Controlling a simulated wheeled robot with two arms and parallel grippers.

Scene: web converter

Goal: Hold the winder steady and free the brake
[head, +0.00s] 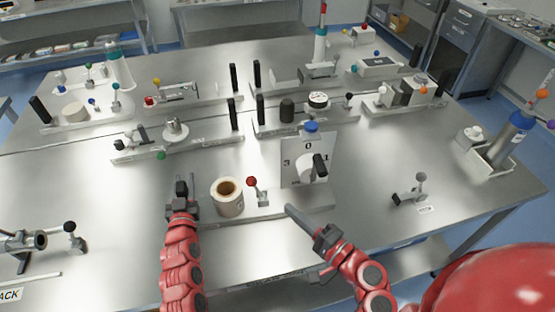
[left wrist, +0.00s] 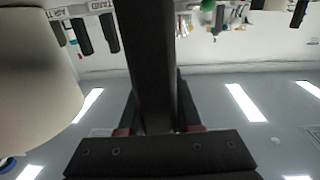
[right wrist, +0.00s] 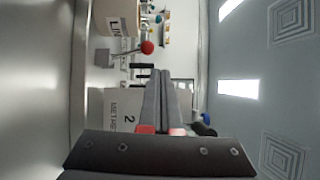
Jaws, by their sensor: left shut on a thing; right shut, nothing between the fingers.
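The winder stands on a metal base plate (head: 305,207) at the table's front middle. It carries a cream roll with a brown core (head: 228,195), a lever with a red ball (head: 252,182), and a white dial panel (head: 293,172) with a black handle (head: 320,165). My left gripper (head: 182,188) is shut on a black upright handle (left wrist: 147,60) left of the roll. My right gripper (head: 291,211) is shut and empty in front of the panel, right of the red-ball lever and apart from it. The red ball (right wrist: 147,47) also shows in the right wrist view.
More base plates with black handles (head: 233,112) and small fixtures fill the table behind. A small lever fixture (head: 412,192) stands to the right, and a clamp-like fixture (head: 25,240) at the front left. The table is bare between my left arm and that fixture.

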